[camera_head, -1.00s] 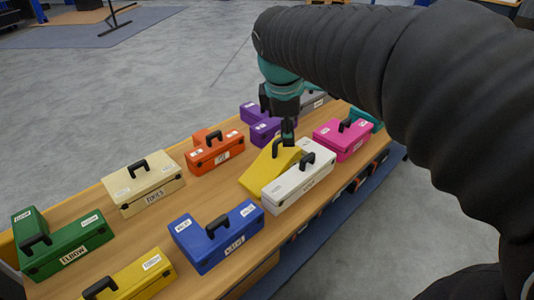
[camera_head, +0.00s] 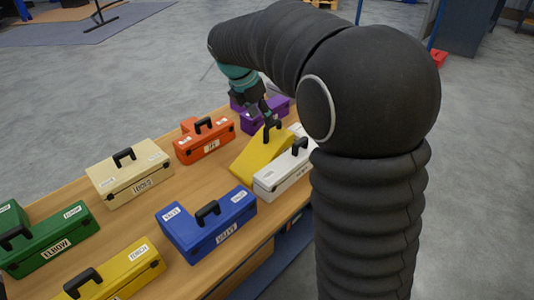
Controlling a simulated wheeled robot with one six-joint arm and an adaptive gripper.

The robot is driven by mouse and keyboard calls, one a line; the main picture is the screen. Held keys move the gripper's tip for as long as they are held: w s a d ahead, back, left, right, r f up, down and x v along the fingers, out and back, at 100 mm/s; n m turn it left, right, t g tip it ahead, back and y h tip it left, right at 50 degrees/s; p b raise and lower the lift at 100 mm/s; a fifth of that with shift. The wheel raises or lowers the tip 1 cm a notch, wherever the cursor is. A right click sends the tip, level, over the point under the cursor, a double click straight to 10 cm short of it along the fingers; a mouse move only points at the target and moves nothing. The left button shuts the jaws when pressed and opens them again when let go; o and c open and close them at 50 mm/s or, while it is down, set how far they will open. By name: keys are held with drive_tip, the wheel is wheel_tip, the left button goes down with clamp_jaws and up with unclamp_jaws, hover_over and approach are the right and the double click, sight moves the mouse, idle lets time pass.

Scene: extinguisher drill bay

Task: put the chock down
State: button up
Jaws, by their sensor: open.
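The chock (camera_head: 258,157) is a yellow wedge with a small black handle on its upper end. It rests on the wooden bench, tight beside the white toolbox, with its slope toward the lower left. My gripper (camera_head: 270,124) is open, at the top of the chock near its handle. The fingers are small and dark here, so I cannot tell whether they still touch the handle.
The bench top (camera_head: 185,180) also bears a white toolbox (camera_head: 280,178), blue (camera_head: 205,225), orange (camera_head: 203,148), cream (camera_head: 130,180), green (camera_head: 50,245), yellow (camera_head: 130,275) and purple (camera_head: 265,118) ones. My arm hides the bench's right end.

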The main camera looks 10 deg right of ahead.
sight(266, 130)
drive_tip(key=shift+b+x, duration=0.75)
drive_tip(key=shift+x, duration=2.85)
drive_tip(key=shift+a, duration=0.1)
clamp_jaws()
